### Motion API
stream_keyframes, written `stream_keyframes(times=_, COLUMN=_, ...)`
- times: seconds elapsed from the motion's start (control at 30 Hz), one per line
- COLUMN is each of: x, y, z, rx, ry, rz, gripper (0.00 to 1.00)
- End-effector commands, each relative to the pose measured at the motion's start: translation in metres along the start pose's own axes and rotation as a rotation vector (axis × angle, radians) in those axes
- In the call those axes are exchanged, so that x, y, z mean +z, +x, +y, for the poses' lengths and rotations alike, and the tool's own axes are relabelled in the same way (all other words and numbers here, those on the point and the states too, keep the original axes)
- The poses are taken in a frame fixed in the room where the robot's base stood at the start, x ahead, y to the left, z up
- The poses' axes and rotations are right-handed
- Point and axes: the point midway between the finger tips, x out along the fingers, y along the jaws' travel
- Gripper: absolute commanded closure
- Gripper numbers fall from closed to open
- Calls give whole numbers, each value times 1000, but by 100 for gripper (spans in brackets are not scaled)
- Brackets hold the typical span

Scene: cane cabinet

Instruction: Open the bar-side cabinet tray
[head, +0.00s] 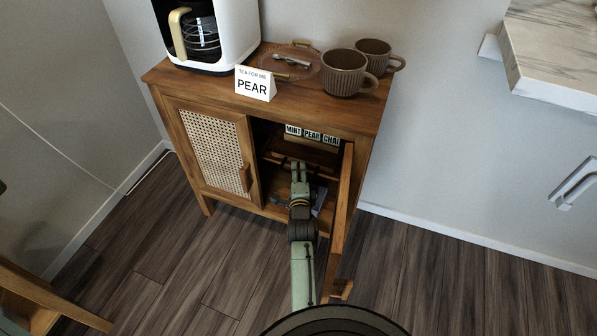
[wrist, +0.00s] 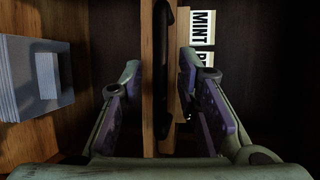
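The wooden cabinet (head: 185,95) has its right door (head: 342,200) swung open and its left cane door (head: 212,150) closed. Inside the right side, a wooden tray (head: 298,155) sits below the row of MINT, PEAR and CHAI labels (head: 312,135). In the wrist view the tray front (wrist: 150,115) runs up the middle with a dark bar handle (wrist: 160,50) on it. My gripper (head: 299,166) reaches into the right compartment. In the wrist view my gripper (wrist: 160,78) has its fingers apart, one on each side of the handle; contact is not clear.
A grey stacked object (wrist: 35,78) lies in the compartment to the left in the wrist view. The open door stands close to the right of my arm. On top are a coffee maker (head: 235,30), a PEAR card (head: 255,86), a round tray (head: 272,64) and two mugs (head: 343,75).

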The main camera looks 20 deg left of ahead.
Motion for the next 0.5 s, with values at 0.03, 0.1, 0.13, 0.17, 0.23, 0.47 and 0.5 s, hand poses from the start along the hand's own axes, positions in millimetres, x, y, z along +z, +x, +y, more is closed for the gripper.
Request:
stream_keyframes(times=0.03, x=0, y=0, z=0, rx=0, ry=0, rz=0, gripper=70)
stream_keyframes(times=0.1, x=0, y=0, z=0, rx=0, ry=0, rz=0, gripper=70)
stream_keyframes(times=0.13, x=0, y=0, z=0, rx=0, ry=0, rz=0, gripper=71)
stream_keyframes(times=0.17, x=0, y=0, z=0, rx=0, ry=0, rz=0, gripper=73)
stream_keyframes(times=0.23, x=0, y=0, z=0, rx=0, ry=0, rz=0, gripper=78)
stream_keyframes(times=0.47, x=0, y=0, z=0, rx=0, ry=0, rz=0, gripper=93)
stream_keyframes(times=0.5, x=0, y=0, z=0, rx=0, ry=0, rz=0, gripper=96)
